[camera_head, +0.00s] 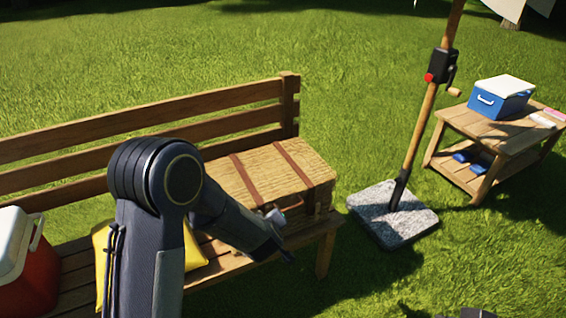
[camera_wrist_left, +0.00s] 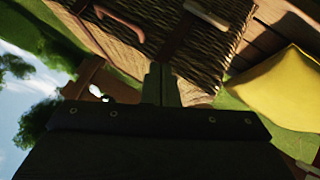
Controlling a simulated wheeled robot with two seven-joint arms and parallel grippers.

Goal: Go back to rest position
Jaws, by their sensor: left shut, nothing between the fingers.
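My left arm enters the head view from the bottom left and bends over the bench. My left gripper (camera_head: 286,252) is at its end, partly hidden by the arm, near the front of the wicker picnic basket (camera_head: 262,172). In the left wrist view my left gripper (camera_wrist_left: 162,78) is shut and empty, its fingers together in front of the basket's woven side (camera_wrist_left: 195,55). I cannot tell whether they touch it. My right gripper is not clearly shown.
The wooden bench (camera_head: 220,98) also holds a yellow cushion (camera_head: 193,250) and a red-and-white cooler (camera_head: 25,270). A parasol stands on a stone base (camera_head: 375,215) to the right. A side table (camera_head: 470,125) carries a blue cooler (camera_head: 497,100). Grass lies open in front.

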